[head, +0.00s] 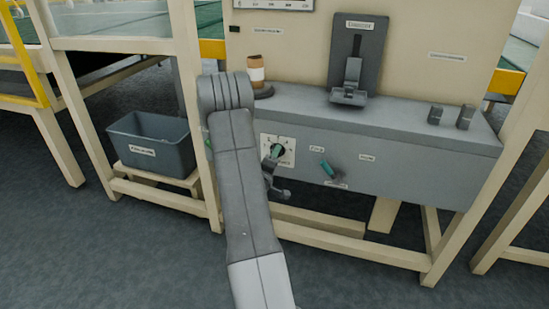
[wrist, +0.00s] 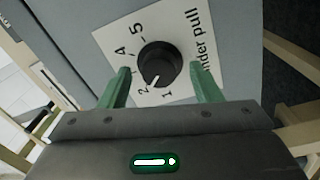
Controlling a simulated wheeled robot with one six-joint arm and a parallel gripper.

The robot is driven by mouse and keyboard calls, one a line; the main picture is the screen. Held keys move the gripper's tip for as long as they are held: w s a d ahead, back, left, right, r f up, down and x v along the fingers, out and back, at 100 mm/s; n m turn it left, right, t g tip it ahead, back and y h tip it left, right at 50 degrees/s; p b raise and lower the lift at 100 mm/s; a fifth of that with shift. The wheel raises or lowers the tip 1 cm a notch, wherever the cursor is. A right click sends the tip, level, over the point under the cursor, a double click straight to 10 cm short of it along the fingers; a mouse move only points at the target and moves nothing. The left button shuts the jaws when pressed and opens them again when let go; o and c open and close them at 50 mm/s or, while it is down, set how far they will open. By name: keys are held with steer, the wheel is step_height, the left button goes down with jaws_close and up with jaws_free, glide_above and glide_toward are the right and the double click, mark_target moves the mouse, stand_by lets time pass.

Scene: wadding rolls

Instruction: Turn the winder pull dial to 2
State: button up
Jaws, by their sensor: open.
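The winder pull dial (wrist: 160,62) is a round black knob on a white plate (wrist: 112,42) marked with numbers and the words "nder pull". Its white pointer line points down-left, at or close to the 2. In the head view the plate (head: 290,145) is on the grey front panel, partly hidden by my arm. My gripper (wrist: 160,68) is open, with one green finger on each side of the knob. The left finger is clearly apart from it; I cannot tell whether the right one touches. The gripper also shows in the head view (head: 276,153).
A green-handled control (head: 327,169) is on the panel right of the plate. A dark lever unit (head: 352,80) and two small dark blocks (head: 451,116) stand on the ledge above. A brown-and-white roll (head: 256,68) stands behind my arm. A labelled grey bin (head: 155,140) is at left.

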steer(key=p+v, duration=0.1)
steer(key=v, duration=1.2)
steer(key=shift+r, duration=0.1)
steer(key=b+x, duration=0.1)
steer(key=x, duration=1.2)
steer(key=shift+w+d, duration=0.15)
steer(key=shift+w, duration=0.25)
